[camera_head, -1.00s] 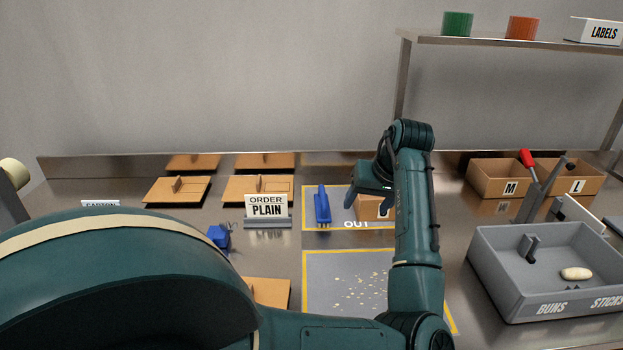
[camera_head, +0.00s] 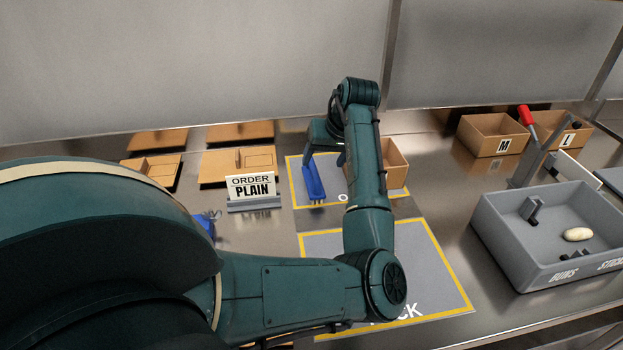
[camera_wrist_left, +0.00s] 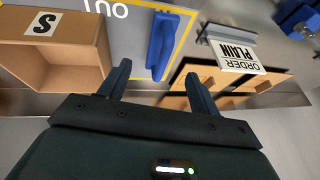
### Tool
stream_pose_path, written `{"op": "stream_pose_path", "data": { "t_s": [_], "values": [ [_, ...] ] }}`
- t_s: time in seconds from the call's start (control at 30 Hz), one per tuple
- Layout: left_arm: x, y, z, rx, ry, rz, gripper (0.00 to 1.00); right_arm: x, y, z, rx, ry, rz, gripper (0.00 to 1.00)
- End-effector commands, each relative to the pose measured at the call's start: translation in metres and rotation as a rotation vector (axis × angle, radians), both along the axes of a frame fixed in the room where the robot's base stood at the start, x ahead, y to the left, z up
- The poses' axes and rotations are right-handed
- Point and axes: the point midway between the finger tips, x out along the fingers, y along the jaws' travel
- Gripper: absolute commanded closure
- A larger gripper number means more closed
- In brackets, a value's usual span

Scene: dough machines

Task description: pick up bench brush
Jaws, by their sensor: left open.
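The bench brush (camera_head: 313,182) is blue and lies on the grey, yellow-edged OUT mat (camera_head: 296,188) at the middle back of the steel bench. It also shows in the left wrist view (camera_wrist_left: 160,48), just beyond and between my left finger directions. My left gripper (camera_head: 328,150) hangs over the far part of that mat, close to the brush. In the left wrist view its two fingers (camera_wrist_left: 157,78) are spread with nothing between them. Part of the brush's far end is hidden by the gripper in the head view. My right gripper is not in view.
A cardboard box marked S (camera_wrist_left: 42,24) stands beside the brush. The ORDER PLAIN sign (camera_head: 252,190) stands left of it, with flat cartons (camera_head: 215,165) behind. A blue object (camera_head: 207,222) is partly hidden by my arm. A grey bin (camera_head: 490,245) stands right.

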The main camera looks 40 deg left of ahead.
Motion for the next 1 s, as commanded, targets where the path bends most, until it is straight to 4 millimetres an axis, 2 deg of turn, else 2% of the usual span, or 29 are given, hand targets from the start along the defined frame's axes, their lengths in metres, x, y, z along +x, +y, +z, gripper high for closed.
{"op": "stream_pose_path", "data": {
  "t_s": [0.1,0.37,0.63,0.77,1.0],
  "values": [
    [0.001,0.01,-0.02,0.001,0.002,0.002,0.37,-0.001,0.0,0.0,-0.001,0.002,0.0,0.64],
    [0.004,0.018,-0.039,0.0,0.0,0.001,0.37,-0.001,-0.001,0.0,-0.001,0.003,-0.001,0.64],
    [0.007,0.031,-0.075,0.0,0.001,0.001,0.37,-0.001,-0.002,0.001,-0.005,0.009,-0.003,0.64],
    [0.008,0.035,-0.083,0.001,-0.001,0.002,0.37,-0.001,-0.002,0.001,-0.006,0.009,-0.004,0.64],
    [0.008,0.036,-0.084,0.0,-0.003,0.002,0.38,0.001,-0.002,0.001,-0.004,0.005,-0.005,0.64]
  ]
}}
